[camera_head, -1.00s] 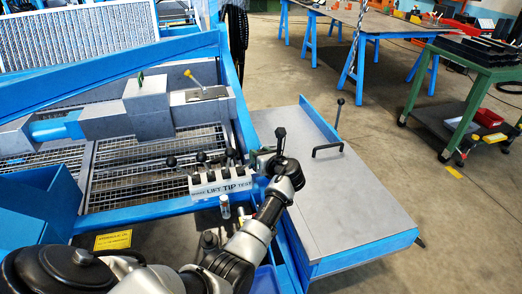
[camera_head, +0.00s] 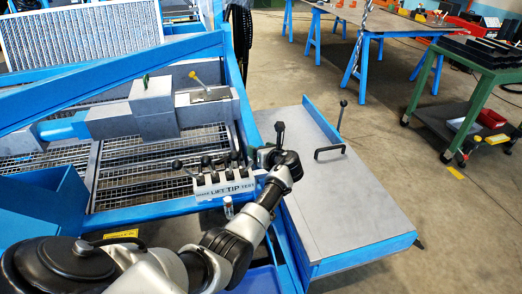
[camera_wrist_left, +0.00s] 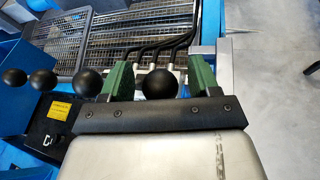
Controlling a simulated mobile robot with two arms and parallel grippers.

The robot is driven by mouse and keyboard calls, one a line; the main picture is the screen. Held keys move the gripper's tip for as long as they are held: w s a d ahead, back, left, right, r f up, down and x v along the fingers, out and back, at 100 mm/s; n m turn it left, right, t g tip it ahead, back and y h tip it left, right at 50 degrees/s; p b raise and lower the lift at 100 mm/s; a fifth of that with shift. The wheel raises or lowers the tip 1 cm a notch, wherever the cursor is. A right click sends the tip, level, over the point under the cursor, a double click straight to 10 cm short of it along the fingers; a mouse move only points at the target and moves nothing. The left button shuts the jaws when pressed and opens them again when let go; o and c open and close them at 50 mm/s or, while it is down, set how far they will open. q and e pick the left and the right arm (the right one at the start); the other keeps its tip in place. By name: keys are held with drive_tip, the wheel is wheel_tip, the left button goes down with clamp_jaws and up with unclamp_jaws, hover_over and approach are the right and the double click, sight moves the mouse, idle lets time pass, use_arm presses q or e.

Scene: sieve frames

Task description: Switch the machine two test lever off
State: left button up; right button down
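The lever panel (camera_head: 225,187), marked LIFT TIP TEST, stands at the front of the blue machine in the head view. Its black-knobbed levers form a row along the panel. In the left wrist view my left gripper (camera_wrist_left: 159,76) has its two green fingers apart. A round black knob (camera_wrist_left: 160,84) on a bent rod, the rightmost of the row there, lies between them, with a gap on each side. Several more knobs (camera_wrist_left: 87,82) lie to its left. In the head view my wrist is at the panel's right end and the fingers cannot be made out. My right gripper is not in view.
A grey-topped blue side table (camera_head: 350,210) with upright handles stands right of the panel. A blue beam and mesh grating (camera_head: 140,170) lie behind the levers.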

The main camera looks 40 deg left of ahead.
use_arm(q)
drive_tip(key=p+v, duration=0.1)
drive_tip(key=v, duration=0.9)
drive_tip(key=shift+s+d, duration=0.15)
drive_tip(key=shift+d, duration=0.25)
